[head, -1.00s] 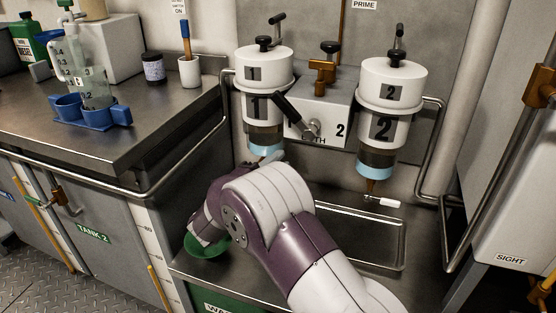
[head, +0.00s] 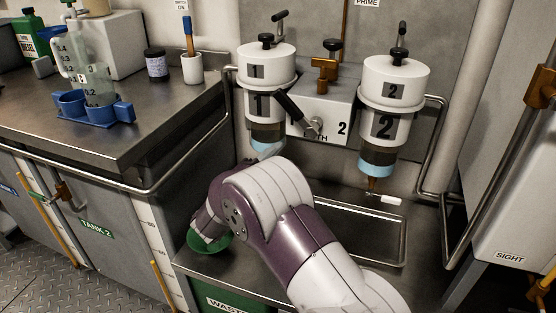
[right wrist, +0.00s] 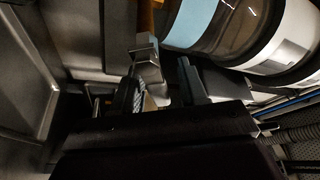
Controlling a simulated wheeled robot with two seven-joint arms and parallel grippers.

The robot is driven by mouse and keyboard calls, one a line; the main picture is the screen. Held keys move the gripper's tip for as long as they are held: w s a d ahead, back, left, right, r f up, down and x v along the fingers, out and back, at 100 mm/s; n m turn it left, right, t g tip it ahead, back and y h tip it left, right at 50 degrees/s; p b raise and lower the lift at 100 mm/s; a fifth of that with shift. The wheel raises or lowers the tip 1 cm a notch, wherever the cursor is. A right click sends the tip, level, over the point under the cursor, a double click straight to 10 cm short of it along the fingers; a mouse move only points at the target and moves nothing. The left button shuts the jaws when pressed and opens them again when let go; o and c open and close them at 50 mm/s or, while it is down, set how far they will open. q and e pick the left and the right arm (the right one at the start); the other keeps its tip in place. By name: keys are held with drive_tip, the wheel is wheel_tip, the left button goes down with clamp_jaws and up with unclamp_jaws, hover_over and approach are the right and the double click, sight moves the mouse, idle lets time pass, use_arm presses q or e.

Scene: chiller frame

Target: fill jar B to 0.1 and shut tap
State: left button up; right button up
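A clear graduated jug (head: 98,84) stands in a blue holder (head: 72,106) on the left counter; I cannot tell whether it is jar B. Filter housing 1 (head: 266,65) and filter housing 2 (head: 393,85) hang on the wall. Housing 2 has a brass tap with a white handle (head: 391,199) beneath it. Under housing 1 my right arm hides the tap in the head view. In the right wrist view, my right gripper (right wrist: 163,90) has its fingers apart around a pale handle (right wrist: 147,58) below a brass stem (right wrist: 145,18). My left gripper is out of view.
A green funnel (head: 196,240) sits beside my right arm, above the waste cabinet. A shallow metal tray (head: 397,252) lies under housing 2. A curved rail (head: 441,150) stands at right. A dark jar (head: 156,66) and a white cup (head: 192,70) stand on the left counter.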

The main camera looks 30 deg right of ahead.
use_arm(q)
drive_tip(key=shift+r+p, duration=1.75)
use_arm(e)
drive_tip(key=v, duration=1.2)
drive_tip(key=shift+a, duration=0.35)
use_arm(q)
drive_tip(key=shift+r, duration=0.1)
